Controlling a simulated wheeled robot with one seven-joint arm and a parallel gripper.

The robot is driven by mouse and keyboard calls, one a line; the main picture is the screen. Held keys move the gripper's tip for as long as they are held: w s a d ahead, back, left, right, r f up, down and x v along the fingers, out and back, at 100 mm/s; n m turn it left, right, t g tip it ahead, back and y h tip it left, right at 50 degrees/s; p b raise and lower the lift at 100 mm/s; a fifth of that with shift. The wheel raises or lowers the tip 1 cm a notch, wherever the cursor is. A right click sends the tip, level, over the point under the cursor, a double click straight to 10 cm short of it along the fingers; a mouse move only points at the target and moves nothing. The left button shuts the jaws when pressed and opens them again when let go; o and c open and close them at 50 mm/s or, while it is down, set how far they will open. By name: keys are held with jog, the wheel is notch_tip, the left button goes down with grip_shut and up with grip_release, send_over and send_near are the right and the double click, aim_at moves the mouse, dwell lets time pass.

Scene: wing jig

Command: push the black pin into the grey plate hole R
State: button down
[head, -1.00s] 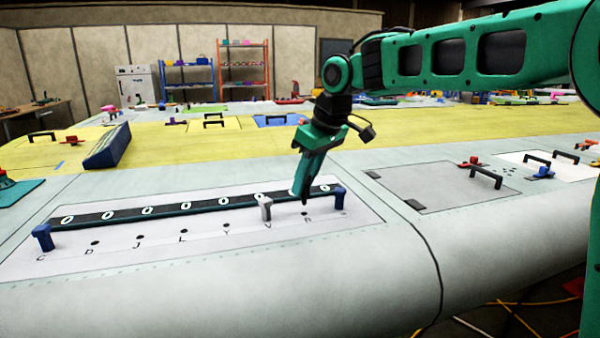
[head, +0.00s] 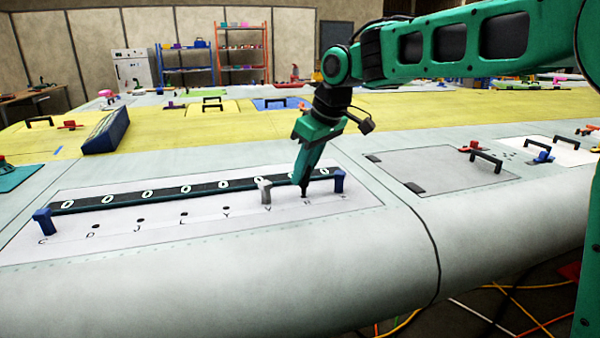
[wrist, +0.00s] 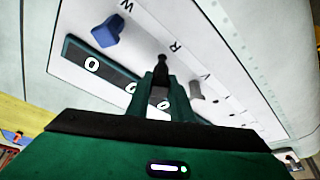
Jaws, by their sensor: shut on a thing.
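My gripper (head: 305,182) is shut on the black pin (wrist: 162,64) and points down over the right part of the pale grey plate (head: 140,239). In the wrist view, the pin stands out beyond the fingertips (wrist: 160,88), just beside the letter R (wrist: 175,47). In the head view, the pin's dark lower end (head: 304,193) is at the plate, by the R mark. Hole R is hidden by the pin, so I cannot tell how deep the pin sits.
A grey pin (head: 265,190) stands close left of my gripper, at V. Blue pins stand at the right (head: 339,181) and left (head: 43,222) ends. A black strip with white rings (head: 150,195) lies behind. Open holes lie to the left.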

jog(key=shift+f, duration=0.15)
jog(key=shift+f, duration=1.2)
jog(key=c, duration=1.5)
grip_release()
jog(key=shift+r, duration=0.2)
jog(key=v, duration=1)
jog(key=shift+d+r, duration=0.15)
jog(key=shift+d, duration=0.05)
